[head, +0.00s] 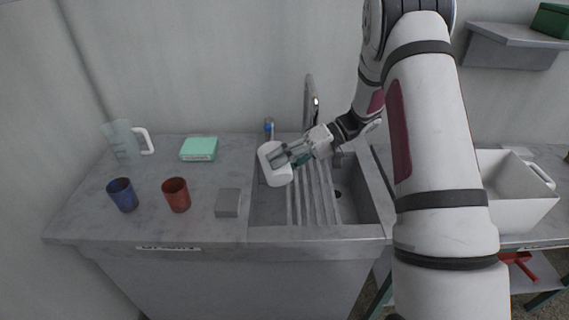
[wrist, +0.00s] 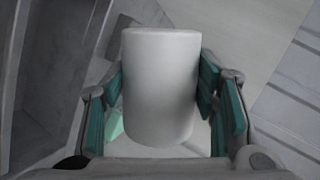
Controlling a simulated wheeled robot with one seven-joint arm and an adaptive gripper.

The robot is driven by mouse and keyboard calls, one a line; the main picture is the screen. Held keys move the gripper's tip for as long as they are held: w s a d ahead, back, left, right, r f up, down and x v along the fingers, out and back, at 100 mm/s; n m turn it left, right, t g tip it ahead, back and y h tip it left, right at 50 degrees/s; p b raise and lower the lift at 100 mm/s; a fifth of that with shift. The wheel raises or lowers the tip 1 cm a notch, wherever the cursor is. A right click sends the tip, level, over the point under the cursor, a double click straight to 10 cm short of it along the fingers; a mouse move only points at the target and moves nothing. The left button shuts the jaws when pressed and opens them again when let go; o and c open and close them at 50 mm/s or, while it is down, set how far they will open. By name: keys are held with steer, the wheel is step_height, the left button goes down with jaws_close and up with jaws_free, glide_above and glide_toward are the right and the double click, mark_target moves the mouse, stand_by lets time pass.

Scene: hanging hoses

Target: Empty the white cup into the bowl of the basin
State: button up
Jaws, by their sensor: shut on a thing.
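The white cup (head: 274,164) is in my gripper (head: 291,155), over the left part of the basin. In the wrist view the white cup (wrist: 160,85) fills the middle between the two green-padded fingers of my gripper (wrist: 164,100). The cup looks tilted in the head view. I cannot see into it or tell what it holds. The basin (head: 313,231) is set in the grey counter, with a ribbed draining part (head: 308,195) and a bowl (head: 355,205) with a dark drain to its right. A tap (head: 311,100) stands behind it.
On the counter left of the basin are a blue cup (head: 123,194), a red cup (head: 176,194), a grey block (head: 228,203), a green box (head: 199,149) and a clear jug (head: 122,140). A white bin (head: 515,205) stands at the right.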

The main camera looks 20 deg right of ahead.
steer(key=shift+s+d+r+n, duration=0.15)
steer(key=shift+s+r+n, duration=0.1)
steer(key=shift+n, duration=0.05)
steer(key=shift+s+r+n+t+p, duration=0.3)
steer(key=shift+r+n+t+p, duration=0.2)
steer(key=shift+r+t+p, duration=0.1)
steer(key=r+n+t, duration=0.1)
steer(key=n+t, duration=0.1)
steer(key=shift+s+r+n, duration=0.4)
steer(key=shift+s+r+n+t+y+p, duration=0.3)
steer(key=shift+s+r+n+t+p, duration=0.35)
steer(key=shift+n+p, duration=0.25)
steer(key=n+t+p, duration=0.1)
steer(key=n, duration=0.1)
steer(key=s+r+n+t+y+p, duration=0.1)
steer(key=shift+s+r+n, duration=0.15)
steer(key=shift+n, duration=0.25)
